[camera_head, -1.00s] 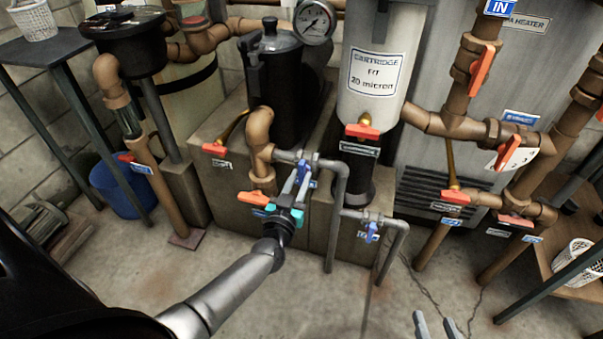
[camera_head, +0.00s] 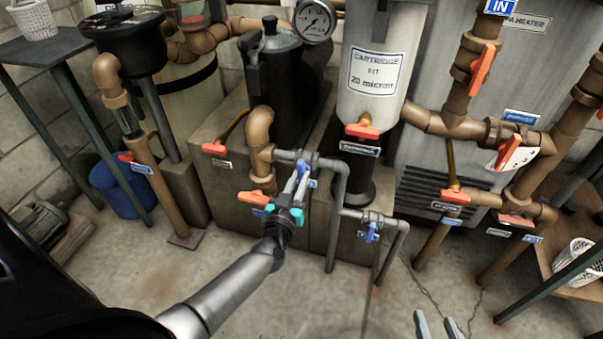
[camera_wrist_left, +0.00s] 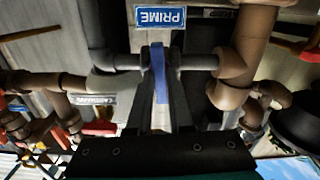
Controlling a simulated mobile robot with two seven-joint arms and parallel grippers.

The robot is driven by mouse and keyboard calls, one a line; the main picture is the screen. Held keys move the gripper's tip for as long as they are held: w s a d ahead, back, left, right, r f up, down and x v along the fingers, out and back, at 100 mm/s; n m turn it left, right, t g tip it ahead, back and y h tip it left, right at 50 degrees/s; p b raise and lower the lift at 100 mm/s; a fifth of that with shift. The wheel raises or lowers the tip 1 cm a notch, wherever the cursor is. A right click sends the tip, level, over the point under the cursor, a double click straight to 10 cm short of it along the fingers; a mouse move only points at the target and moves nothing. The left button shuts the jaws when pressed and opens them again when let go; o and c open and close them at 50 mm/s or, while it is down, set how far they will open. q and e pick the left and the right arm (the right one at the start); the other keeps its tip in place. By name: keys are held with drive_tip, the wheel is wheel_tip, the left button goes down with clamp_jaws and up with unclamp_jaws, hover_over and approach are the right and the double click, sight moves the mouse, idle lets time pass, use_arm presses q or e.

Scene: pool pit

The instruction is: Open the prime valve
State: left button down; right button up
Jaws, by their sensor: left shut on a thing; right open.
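The prime valve's blue handle (camera_head: 303,167) sits on a grey pipe low in front of the black pump housing. It also shows as a narrow blue bar (camera_wrist_left: 158,72) in the left wrist view, close to a blue PRIME sign (camera_wrist_left: 160,16). My left gripper (camera_head: 299,178) is shut on the blue handle, its two fingers on either side of it. The fingers (camera_wrist_left: 159,100) hide part of the handle in the wrist view. My right gripper (camera_head: 437,325) is open and empty at the bottom edge, over the floor.
Another blue-handled valve (camera_head: 372,232) sits on the grey pipe to the right. An orange handle (camera_head: 253,198) is close to the left of my left gripper. A cartridge filter (camera_head: 372,105) stands behind. Bare concrete floor (camera_head: 330,300) lies in front.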

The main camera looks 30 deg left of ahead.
use_arm(q)
drive_tip(key=n+b, duration=0.1)
drive_tip(key=n, duration=0.4)
drive_tip(key=shift+f, duration=0.1)
drive_tip(key=n+b, duration=0.1)
drive_tip(key=n, duration=0.4)
drive_tip(key=shift+n+b, duration=0.3)
drive_tip(key=shift+n, duration=0.1)
drive_tip(key=n, duration=0.6)
drive_tip(key=shift+n, duration=0.4)
drive_tip(key=c, duration=0.7)
unclamp_jaws()
drive_tip(key=shift+s, duration=0.15)
drive_tip(key=shift+p+v, duration=0.85)
drive_tip(key=shift+v, duration=2.55)
drive_tip(key=shift+d, duration=0.1)
